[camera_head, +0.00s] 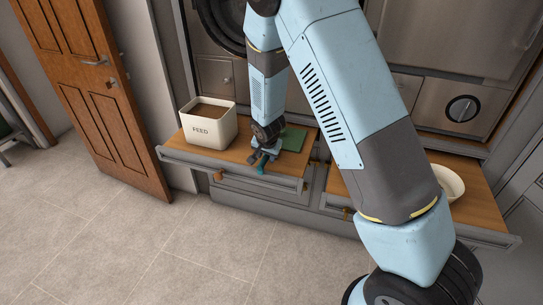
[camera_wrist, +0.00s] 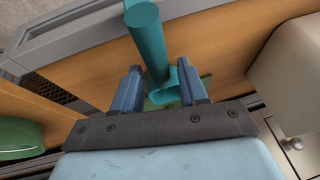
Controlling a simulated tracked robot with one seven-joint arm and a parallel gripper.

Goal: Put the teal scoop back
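The teal scoop (camera_wrist: 147,35) shows in the wrist view, its thick round handle running down from the top edge between my fingers. A smaller teal part (camera_wrist: 186,79) shows near the right finger. In the head view, a bit of the scoop (camera_head: 262,166) shows by the fingertips at the front of the left wooden drawer top. My gripper (camera_wrist: 161,80) is open, with a finger on each side of the handle and visible gaps. It also shows in the head view (camera_head: 262,157), pointing down. The scoop's far end is partly hidden.
A cream FEED bin (camera_head: 209,128) with brown contents stands left of my gripper. A green mat (camera_head: 294,139) lies behind it. A cream bowl (camera_head: 448,182) stands on the right wooden surface (camera_head: 477,203). A rounded green thing (camera_wrist: 16,138) shows at left in the wrist view.

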